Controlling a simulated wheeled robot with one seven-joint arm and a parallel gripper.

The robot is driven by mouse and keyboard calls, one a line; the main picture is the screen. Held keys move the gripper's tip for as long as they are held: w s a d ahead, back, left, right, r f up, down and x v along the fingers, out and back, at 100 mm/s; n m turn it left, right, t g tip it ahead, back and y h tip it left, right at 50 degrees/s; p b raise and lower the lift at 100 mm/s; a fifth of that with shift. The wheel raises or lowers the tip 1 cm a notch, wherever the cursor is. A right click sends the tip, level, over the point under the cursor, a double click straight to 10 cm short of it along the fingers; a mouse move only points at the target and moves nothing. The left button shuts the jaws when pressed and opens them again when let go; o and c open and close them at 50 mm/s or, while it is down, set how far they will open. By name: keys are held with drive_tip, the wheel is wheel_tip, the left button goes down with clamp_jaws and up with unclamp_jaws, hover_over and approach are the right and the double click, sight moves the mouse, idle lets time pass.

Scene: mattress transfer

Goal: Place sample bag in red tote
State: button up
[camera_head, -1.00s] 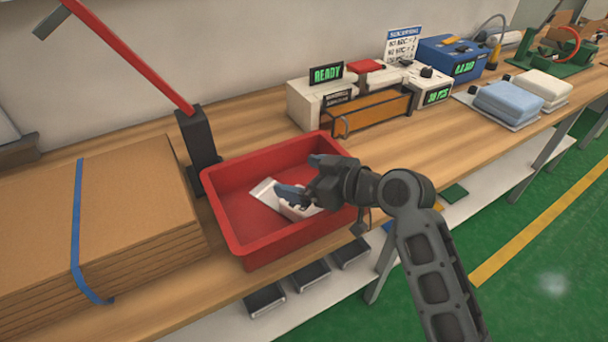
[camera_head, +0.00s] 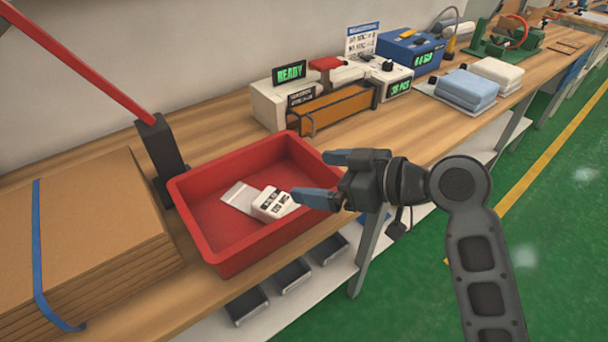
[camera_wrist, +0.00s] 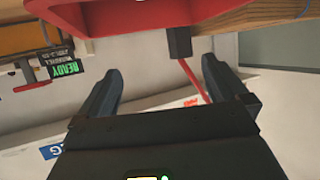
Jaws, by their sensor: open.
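The bag is barely, if at all, visible there.
Strapped cardboard sheets (camera_head: 90,220) lie left of the tote. A black post (camera_head: 161,157) with a red arm stands behind it. A sealer-like machine with a READY display (camera_head: 290,73) and folded cloths (camera_head: 466,89) stand farther along the bench. Bare wood lies between.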

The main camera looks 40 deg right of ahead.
drive_tip(key=shift+s+d+r, duration=0.1)
drive_tip(key=shift+s, duration=0.15)
drive_tip(key=s+a+f+m+h, duration=0.1)
drive_tip(key=s+f+m+h, duration=0.2)
drive_tip(key=s+f, duration=0.35)
drive_tip(key=s+a+f+m+h, duration=0.2)
drive_tip(key=s+f, duration=0.1)
drive_tip(key=s, duration=0.6)
drive_tip(key=s+a+r+t, duration=0.1)
drive_tip(key=s+r, duration=0.2)
drive_tip(key=s, duration=0.4)
drive_tip(key=s+a+r+t, duration=0.1)
drive_tip(key=s+a+r, duration=0.1)
drive_tip(key=s, duration=0.5)
drive_tip(key=shift+s+r+n, duration=0.3)
drive_tip(key=shift+s+r, duration=0.1)
drive_tip(key=shift+r, duration=0.35)
